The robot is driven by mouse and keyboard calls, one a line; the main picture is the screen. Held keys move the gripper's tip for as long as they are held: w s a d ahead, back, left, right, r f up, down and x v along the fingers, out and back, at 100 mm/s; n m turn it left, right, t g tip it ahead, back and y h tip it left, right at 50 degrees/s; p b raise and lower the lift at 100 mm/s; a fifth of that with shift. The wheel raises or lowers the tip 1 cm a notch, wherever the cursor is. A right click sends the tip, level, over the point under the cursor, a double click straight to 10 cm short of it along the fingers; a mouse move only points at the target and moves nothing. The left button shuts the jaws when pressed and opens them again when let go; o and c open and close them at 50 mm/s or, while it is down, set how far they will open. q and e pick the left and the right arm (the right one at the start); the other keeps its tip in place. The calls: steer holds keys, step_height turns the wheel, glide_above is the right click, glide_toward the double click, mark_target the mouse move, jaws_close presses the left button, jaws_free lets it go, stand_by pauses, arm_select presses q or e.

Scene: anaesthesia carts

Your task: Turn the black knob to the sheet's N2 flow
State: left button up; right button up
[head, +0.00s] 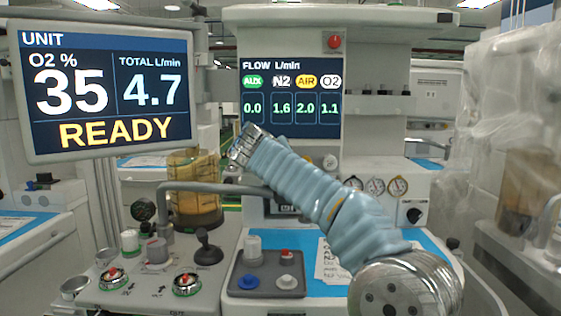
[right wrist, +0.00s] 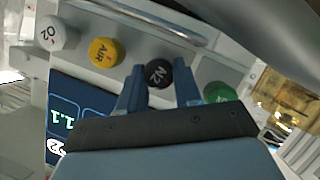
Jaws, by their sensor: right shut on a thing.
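The black knob marked N2 (right wrist: 157,73) sits in a row of knobs in the right wrist view. My right gripper (right wrist: 160,80) has its two blue fingers on either side of it, shut on it. In the head view my right arm hides the knob and fingers. The flow display (head: 290,98) reads AUX 0.0, N2 1.6, AIR 2.0 and O2 1.1. The white sheet (head: 328,262) lies on the blue worktop, partly behind my arm; its figures are too small to read. My left gripper is not in view.
The green knob (right wrist: 219,92), yellow AIR knob (right wrist: 104,51) and white O2 knob (right wrist: 57,33) flank the black one. A metal rail (right wrist: 155,22) runs alongside. The unit screen (head: 108,90) reads O2 35, total 4.7, READY. A dark tray (head: 262,285) stands on the worktop.

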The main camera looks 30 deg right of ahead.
steer(key=shift+a+f+n+h, duration=0.1)
steer(key=shift+n+h, duration=0.4)
steer(key=shift+n, duration=0.4)
steer(key=o, duration=1)
steer(key=shift+o, duration=0.2)
steer(key=shift+a, duration=0.1)
steer(key=b+v, duration=0.2)
steer(key=v, duration=1.1)
steer(key=shift+a, duration=0.3)
